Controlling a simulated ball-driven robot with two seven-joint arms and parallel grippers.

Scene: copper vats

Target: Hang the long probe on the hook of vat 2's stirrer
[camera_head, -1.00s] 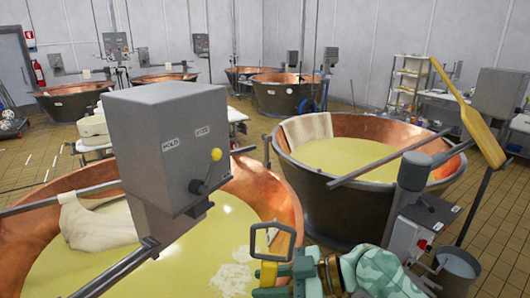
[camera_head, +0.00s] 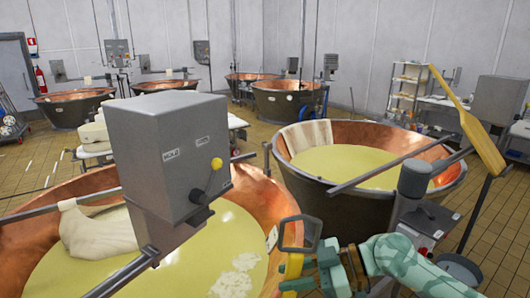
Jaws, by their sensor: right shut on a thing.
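My right gripper (camera_head: 308,276) is low in the middle of the view, shut on what appears to be the long probe. The probe's dark, squarish loop (camera_head: 314,238) stands above the jaws, with a yellow-orange part (camera_head: 293,266) below it. The probe's lower length is hidden or out of view. The loop is in front of the near vat's right copper wall, apart in the picture from the grey stirrer box (camera_head: 150,150). That box has a yellow knob (camera_head: 216,163) and a dark handle. I cannot make out a hook or read a vat number. My left gripper is not in view.
The near copper vat (camera_head: 262,196) holds yellow liquid and a draped cloth (camera_head: 95,232). A second vat (camera_head: 330,205) stands right of it.

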